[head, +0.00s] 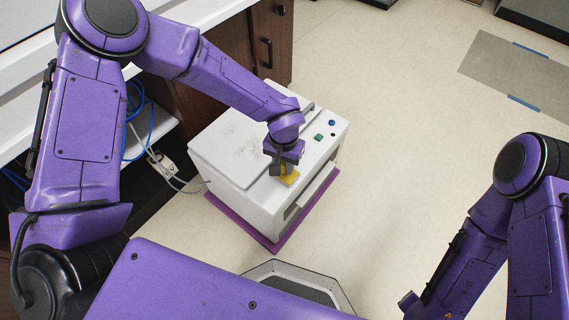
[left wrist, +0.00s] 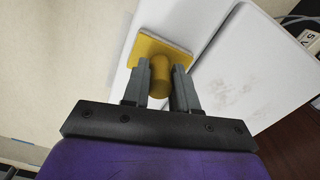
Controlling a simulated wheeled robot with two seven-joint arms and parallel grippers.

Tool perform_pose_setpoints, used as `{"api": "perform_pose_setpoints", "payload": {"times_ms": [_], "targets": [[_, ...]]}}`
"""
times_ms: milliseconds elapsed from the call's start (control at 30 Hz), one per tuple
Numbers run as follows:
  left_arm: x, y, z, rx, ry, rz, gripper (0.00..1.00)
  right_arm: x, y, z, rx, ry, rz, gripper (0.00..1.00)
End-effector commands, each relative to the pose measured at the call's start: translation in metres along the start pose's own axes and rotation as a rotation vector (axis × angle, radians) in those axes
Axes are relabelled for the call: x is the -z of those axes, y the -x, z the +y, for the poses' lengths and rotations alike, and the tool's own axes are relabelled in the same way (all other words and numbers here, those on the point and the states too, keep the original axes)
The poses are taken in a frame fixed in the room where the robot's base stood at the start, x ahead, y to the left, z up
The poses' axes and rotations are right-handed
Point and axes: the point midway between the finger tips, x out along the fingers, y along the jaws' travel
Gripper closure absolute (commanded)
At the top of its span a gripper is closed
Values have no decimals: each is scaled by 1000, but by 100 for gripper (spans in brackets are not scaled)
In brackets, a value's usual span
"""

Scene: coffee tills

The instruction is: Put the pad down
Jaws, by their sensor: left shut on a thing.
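A yellow pad (head: 290,179) with a round grip is at my left gripper (head: 284,168), over the top of the white machine near its front edge. In the left wrist view the pad's flat yellow plate (left wrist: 150,50) and its round knob show, and my left gripper (left wrist: 162,75) has its two grey fingers closed around the knob. I cannot tell whether the plate touches the machine's top. My right arm shows at the lower right of the head view, but its fingertips are not visible.
The white machine (head: 215,150) has a lid, a green and a blue button, and a front slot, and stands on a purple mat (head: 275,246). Cables (head: 165,172) run behind it at left. A brown cabinet (head: 235,45) is behind.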

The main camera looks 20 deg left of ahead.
Motion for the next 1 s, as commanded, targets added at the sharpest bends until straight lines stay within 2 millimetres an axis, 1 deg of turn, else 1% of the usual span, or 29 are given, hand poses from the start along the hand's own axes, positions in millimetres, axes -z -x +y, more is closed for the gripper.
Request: {"api": "perform_pose_setpoints", "payload": {"times_ms": [67,100,167,200,500,567,633,800,900,1000], "targets": [[0,-2,0,-1,1,-2,97,1,1,0,0,0,0,47],[-1,-3,0,0,1,-2,69,1,2,0,0,0,0,47],[0,-3,0,0,1,-1,50,0,1,0,0,0,0,47],[0,-2,0,0,1,-1,47,0,1,0,0,0,0,47],[0,0,0,0,0,1,47,0,-1,0,0,0,0,47],[0,10,0,-1,0,1,47,2,5,0,0,0,0,47],[0,26,0,-2,2,1,47,5,12,1,0,0,0,47],[0,73,0,-2,2,2,47,13,30,3,0,0,0,47],[0,96,0,-1,2,0,47,16,38,3,0,0,0,47],[0,111,0,0,2,0,47,18,42,4,0,0,0,47]]}}
